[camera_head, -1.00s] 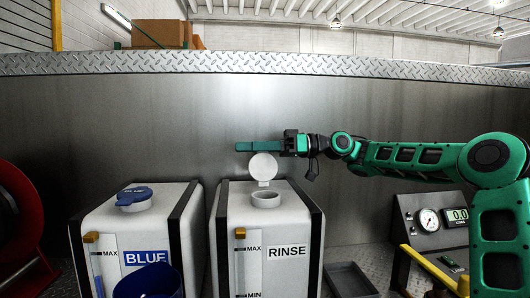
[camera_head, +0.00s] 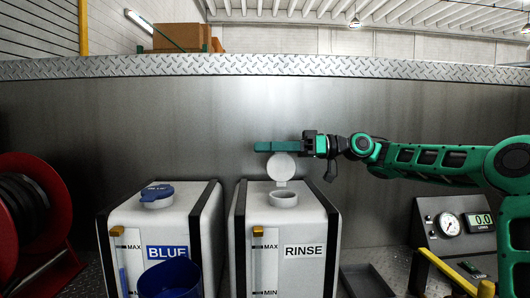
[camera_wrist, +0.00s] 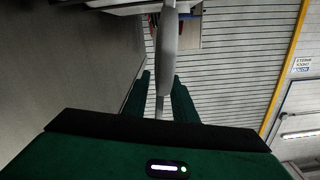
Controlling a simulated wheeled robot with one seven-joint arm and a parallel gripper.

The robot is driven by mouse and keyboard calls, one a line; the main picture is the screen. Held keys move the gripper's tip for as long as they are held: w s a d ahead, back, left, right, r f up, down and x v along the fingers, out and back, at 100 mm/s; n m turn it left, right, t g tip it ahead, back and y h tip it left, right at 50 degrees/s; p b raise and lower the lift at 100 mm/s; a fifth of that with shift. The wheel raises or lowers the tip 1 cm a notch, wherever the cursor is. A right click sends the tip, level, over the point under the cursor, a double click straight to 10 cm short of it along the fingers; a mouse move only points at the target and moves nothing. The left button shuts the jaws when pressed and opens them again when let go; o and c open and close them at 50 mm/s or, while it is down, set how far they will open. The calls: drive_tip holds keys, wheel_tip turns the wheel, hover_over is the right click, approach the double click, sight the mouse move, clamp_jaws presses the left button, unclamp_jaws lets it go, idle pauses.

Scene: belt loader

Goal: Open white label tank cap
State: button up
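The tank with the white RINSE label (camera_head: 303,251) stands in the middle of the head view. Its white round cap (camera_head: 283,167) is hinged up and stands upright behind the filler opening (camera_head: 284,198). My gripper (camera_head: 275,146) is level with the top of the cap, its fingers pointing left across it. In the wrist view the cap (camera_wrist: 166,45) shows edge-on as a grey strip between the two green fingers (camera_wrist: 160,100). The fingers are apart, with a gap on the left side of the cap; contact on the right side cannot be told.
A tank with a blue label (camera_head: 167,252) and a blue cap (camera_head: 157,192) stands at left, with a blue bucket (camera_head: 170,280) before it. A red hose reel (camera_head: 35,215) is far left. A gauge panel (camera_head: 450,228) is at right. A metal wall rises behind.

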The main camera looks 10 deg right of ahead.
drive_tip(key=d, duration=1)
drive_tip(key=shift+s+d, duration=0.35)
drive_tip(key=shift+s, duration=0.05)
drive_tip(key=shift+s+f, duration=0.1)
